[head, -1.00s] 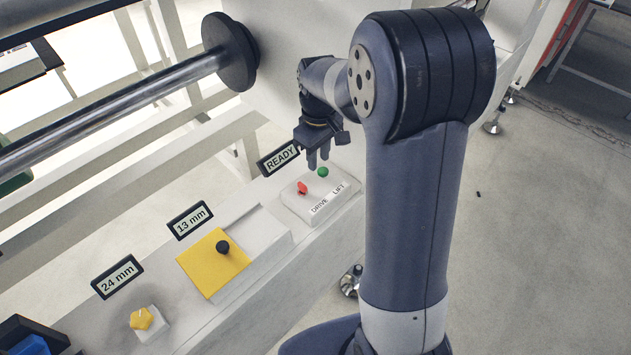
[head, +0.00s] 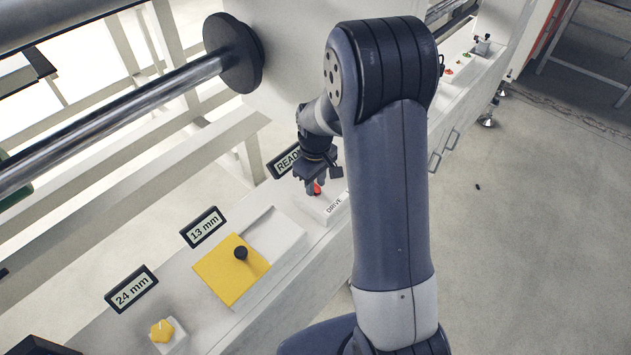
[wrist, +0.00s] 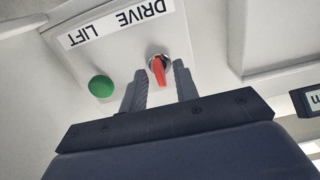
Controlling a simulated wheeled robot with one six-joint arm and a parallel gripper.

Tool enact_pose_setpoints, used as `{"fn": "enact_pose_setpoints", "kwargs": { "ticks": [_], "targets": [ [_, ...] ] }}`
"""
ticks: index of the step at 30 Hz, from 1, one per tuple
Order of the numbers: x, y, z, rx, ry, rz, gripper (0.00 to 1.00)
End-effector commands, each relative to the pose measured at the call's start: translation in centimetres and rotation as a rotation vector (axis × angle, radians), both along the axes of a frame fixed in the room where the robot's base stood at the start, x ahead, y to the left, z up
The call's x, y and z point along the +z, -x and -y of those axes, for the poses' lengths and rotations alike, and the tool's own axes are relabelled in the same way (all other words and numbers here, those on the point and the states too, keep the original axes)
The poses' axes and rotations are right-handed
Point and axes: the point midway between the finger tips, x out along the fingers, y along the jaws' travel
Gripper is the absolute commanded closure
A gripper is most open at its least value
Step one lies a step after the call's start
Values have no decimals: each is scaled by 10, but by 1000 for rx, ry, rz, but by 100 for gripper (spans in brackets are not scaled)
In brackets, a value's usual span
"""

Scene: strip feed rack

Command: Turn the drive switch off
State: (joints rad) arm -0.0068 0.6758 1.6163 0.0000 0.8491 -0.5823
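The drive switch is a red lever in a round metal collar, seen in the wrist view (wrist: 159,70) and partly in the head view (head: 317,189). It sits beside the word DRIVE on a label strip (wrist: 115,24). My gripper (wrist: 160,82) is open, its two fingers on either side of the red lever, with a gap visible on both sides. In the head view my gripper (head: 314,188) is low over the switch box (head: 330,208). Whether the fingers touch the lever's collar cannot be told.
A green button (wrist: 101,87) by the word LIFT is close to my left finger in the wrist view. A READY display (head: 287,161) stands behind the gripper. A yellow plate (head: 225,272) with a black knob and a yellow knob (head: 162,330) lie further left.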

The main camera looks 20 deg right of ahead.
Motion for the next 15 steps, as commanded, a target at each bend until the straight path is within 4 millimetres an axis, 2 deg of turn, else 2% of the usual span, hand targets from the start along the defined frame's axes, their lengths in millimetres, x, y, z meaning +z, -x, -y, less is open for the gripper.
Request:
{"fn": "enact_pose_setpoints", "kwargs": {
  "ticks": [2,11,15],
  "targets": [
    [0,0,0,0,0,0,74],
    [0,0,0,0,0,0,99],
    [0,0,0,0,0,0,100]
  ]
}}
